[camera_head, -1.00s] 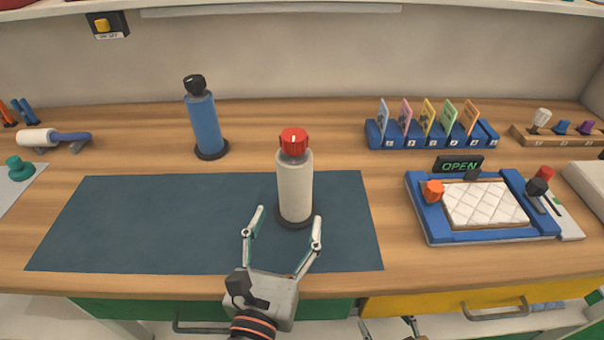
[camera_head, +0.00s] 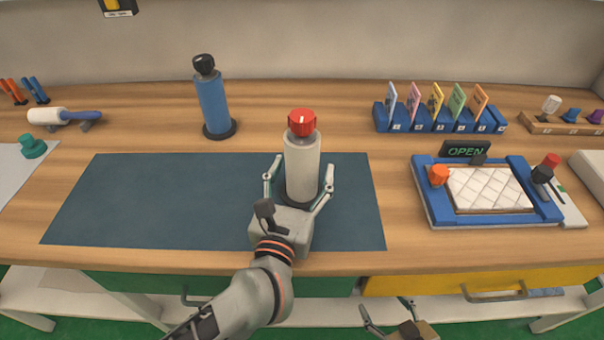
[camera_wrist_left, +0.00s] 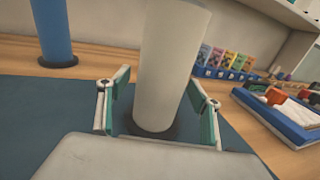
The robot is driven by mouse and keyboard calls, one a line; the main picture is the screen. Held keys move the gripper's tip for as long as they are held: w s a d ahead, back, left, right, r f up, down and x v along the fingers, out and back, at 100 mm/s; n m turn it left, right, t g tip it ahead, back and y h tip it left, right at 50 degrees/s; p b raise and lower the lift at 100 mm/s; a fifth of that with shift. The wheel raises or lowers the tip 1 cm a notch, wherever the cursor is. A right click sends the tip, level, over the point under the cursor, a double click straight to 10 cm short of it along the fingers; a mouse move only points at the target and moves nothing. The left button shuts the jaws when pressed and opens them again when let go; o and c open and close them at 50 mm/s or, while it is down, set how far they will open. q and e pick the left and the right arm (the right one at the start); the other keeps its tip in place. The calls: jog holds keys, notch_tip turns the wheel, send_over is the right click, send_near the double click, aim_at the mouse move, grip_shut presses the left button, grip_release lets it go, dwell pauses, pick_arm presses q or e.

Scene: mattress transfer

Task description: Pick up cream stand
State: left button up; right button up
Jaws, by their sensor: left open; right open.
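The cream stand (camera_head: 302,165) is an upright cylinder with a red knob on top and a dark round base. It stands on the dark blue mat (camera_head: 150,200). My left gripper (camera_head: 301,170) is open, with one finger on each side of the stand's lower part. The left wrist view shows the cream stand (camera_wrist_left: 168,60) between the two green-padded fingers, with gaps on both sides; its top is out of that view. My right gripper (camera_head: 385,308) is open and empty, low in front of the counter, partly cut off by the bottom edge.
A blue stand (camera_head: 213,108) with a black knob is behind left of the cream one. A blue card rack (camera_head: 440,124) and a blue frame with a white quilted pad (camera_head: 487,190) are at the right. A roller (camera_head: 62,116) lies far left. The mat's left part is clear.

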aim_at(298, 145)
pick_arm(q)
jog(key=c, duration=1.6)
jog(key=shift+r, duration=0.15)
grip_shut()
jog(key=shift+r, duration=0.1)
jog(key=shift+r, duration=0.35)
notch_tip(298, 145, up, 9)
jog(key=shift+r+p, duration=0.1)
jog(key=shift+p, duration=1.15)
jog(key=shift+f, duration=0.35)
jog(key=shift+f+b, duration=1.15)
jog(key=shift+f+b, duration=0.35)
jog(key=shift+f, duration=0.15)
